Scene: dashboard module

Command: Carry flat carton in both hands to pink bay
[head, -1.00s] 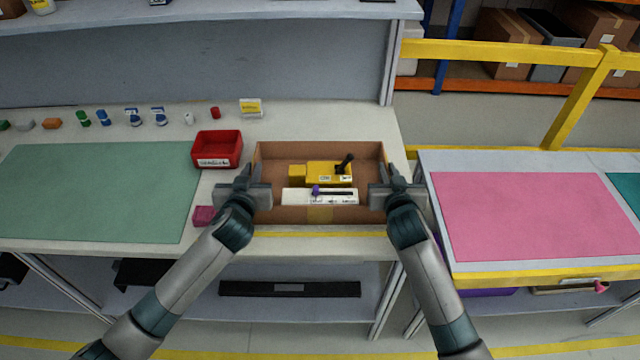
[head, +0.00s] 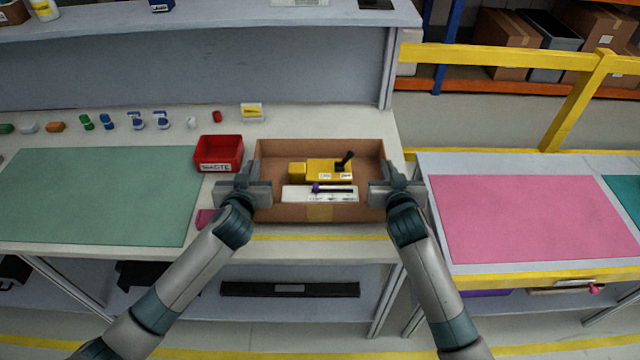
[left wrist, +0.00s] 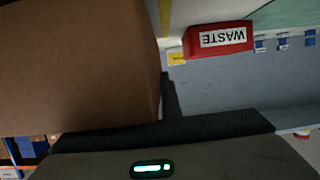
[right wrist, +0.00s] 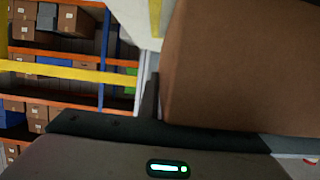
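The flat carton (head: 320,213) is a shallow, open-topped brown box on or just above the table's right end. It holds a yellow block with a black lever (head: 325,172) and a white panel with a purple knob (head: 320,195). My left gripper (head: 257,192) is at the carton's left wall and my right gripper (head: 384,192) at its right wall; both appear shut on these walls. Brown carton wall fills much of the left wrist view (left wrist: 75,65) and right wrist view (right wrist: 240,65). The inner fingers are hidden. The pink bay (head: 530,215) is a bare pink mat on the right-hand table.
A red waste bin (head: 219,153) stands close to the carton's left. A magenta block (head: 206,218) is partly hidden behind my left arm. A green mat (head: 95,195) lies clear at left. A gap separates the tables; a yellow rail (head: 510,52) runs behind it.

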